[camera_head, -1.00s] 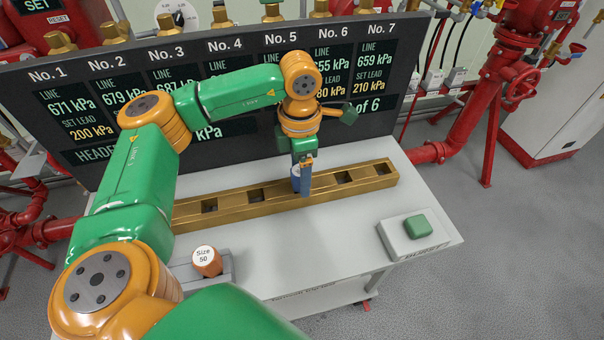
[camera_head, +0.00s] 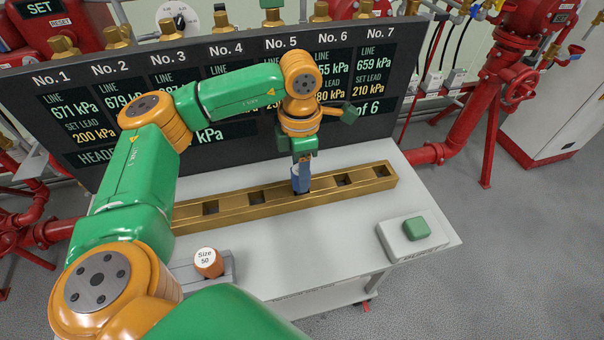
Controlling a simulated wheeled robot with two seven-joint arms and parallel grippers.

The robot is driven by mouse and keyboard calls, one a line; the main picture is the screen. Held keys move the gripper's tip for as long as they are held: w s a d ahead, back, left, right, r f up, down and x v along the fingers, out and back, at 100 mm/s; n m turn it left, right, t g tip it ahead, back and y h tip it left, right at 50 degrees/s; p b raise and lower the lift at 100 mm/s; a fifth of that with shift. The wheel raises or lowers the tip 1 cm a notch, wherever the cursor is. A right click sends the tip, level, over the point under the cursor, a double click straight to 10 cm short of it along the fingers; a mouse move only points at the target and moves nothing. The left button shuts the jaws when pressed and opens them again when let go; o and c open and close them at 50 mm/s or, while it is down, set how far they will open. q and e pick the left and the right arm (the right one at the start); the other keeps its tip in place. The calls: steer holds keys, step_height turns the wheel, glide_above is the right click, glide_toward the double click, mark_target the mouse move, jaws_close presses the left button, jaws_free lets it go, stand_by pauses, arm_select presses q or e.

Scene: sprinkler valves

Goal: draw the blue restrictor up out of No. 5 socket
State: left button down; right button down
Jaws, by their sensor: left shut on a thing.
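The blue restrictor (camera_head: 300,179) is upright at one socket of the brass bar (camera_head: 225,207); this socket is below the No. 5 column of the panel. My left gripper (camera_head: 302,162) points down from above and is shut on the restrictor's upper part. A dark sliver of the socket opening shows beside the restrictor's lower end. Whether its tip is still inside the socket I cannot tell. The other visible sockets in the bar look dark and empty; the bar's left end is hidden behind my left arm. My right gripper is not in view.
An orange plug marked "Size 50" (camera_head: 208,262) sits in a grey holder at the table's front left. A grey box with a green button (camera_head: 416,228) is at the right. The dark panel (camera_head: 400,85) stands close behind the bar. The white table between is clear.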

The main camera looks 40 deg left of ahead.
arm_select(q)
steer(key=shift+r, duration=0.5)
steer(key=shift+r+p, duration=3.1)
steer(key=shift+r, duration=0.45)
